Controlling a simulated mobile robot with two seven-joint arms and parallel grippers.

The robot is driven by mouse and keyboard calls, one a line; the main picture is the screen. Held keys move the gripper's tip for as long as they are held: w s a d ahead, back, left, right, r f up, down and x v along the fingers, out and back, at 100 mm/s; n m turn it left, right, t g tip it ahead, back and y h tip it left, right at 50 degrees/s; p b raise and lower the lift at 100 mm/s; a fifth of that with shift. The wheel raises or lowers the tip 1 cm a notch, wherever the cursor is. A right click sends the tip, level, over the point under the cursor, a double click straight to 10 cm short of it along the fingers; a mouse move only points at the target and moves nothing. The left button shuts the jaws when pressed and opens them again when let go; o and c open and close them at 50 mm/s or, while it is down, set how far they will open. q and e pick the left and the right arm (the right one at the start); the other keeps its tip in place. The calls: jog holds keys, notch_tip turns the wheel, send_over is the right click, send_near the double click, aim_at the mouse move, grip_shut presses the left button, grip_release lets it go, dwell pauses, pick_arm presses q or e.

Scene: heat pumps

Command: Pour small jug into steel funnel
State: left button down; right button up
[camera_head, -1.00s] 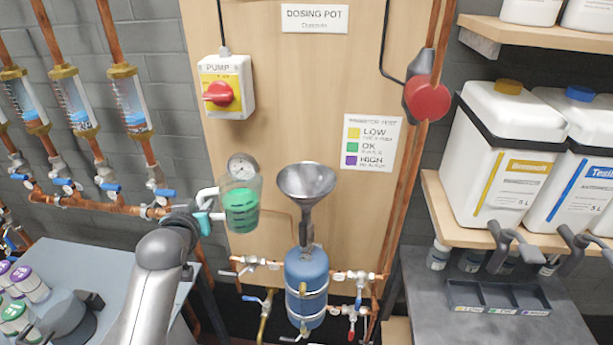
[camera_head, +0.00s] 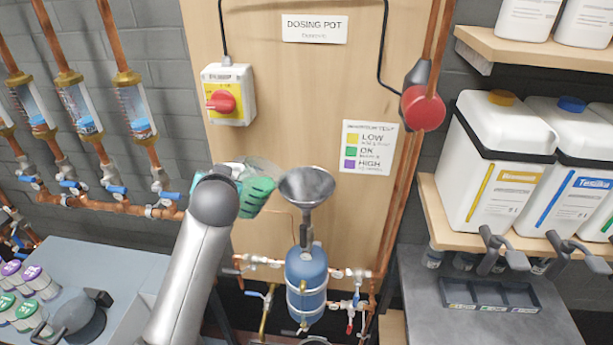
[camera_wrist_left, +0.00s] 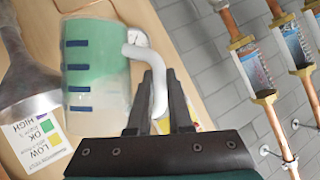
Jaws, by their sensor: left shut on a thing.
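The small jug (camera_head: 256,190) is clear, with green liquid and dark marks on its side. In the head view it is tilted to the right, its rim close to the left edge of the steel funnel (camera_head: 307,186). I cannot tell whether any liquid is flowing out. The funnel stands upright on a blue pot (camera_head: 306,275). My left gripper (camera_wrist_left: 158,95) is shut on the white handle of the jug (camera_wrist_left: 97,65); in the head view my arm mostly hides it. The funnel also shows at the left of the wrist view (camera_wrist_left: 25,75). My right gripper is not in view.
Copper pipes with valves (camera_head: 345,272) run beside the blue pot. A pump switch (camera_head: 228,95) and a red round device (camera_head: 423,107) are on the wall above. White canisters (camera_head: 500,165) stand on a shelf at right. A side table (camera_head: 110,262) at left carries several small bottles.

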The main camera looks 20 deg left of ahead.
aim_at(243, 166)
pick_arm(q)
jog(key=shift+w+d+r+m+y+p, duration=0.15)
jog(key=shift+w+d+r+p, duration=0.1)
jog(key=shift+r, duration=0.35)
jog(key=shift+w+d+r+m+y+p, duration=0.1)
jog(key=shift+d+r+m+p, duration=0.15)
jog(key=shift+r, duration=0.3)
jog(key=shift+w+d+r+m+y+p, duration=0.15)
jog(key=shift+w+r+p, duration=0.1)
jog(key=shift+r, duration=0.35)
jog(key=shift+w+d+r+m+g+y+p, duration=0.2)
jog(key=shift+d+r+m+g, duration=0.1)
jog(key=shift+r, duration=0.2)
jog(key=shift+w+d+r+m+g+y+p, duration=0.15)
jog(key=shift+d+r+g+y+p, duration=0.1)
jog(key=shift+r, duration=0.25)
jog(key=shift+w+d+r+m+y, duration=0.15)
jog(key=shift+w+d+m+y, duration=0.2)
jog(key=shift+m, duration=0.25)
jog(key=shift+d, duration=0.2)
jog(key=shift+a, duration=0.1)
jog(key=shift+w+d, duration=0.15)
jog(key=shift+d, duration=0.05)
jog(key=shift+a+m, duration=0.1)
jog(key=shift+m, duration=0.2)
jog(key=shift+w+d+g+y, duration=0.15)
jog(key=shift+d+g+y, duration=0.1)
jog(key=shift+d+y, duration=0.05)
jog(key=shift+a, duration=0.15)
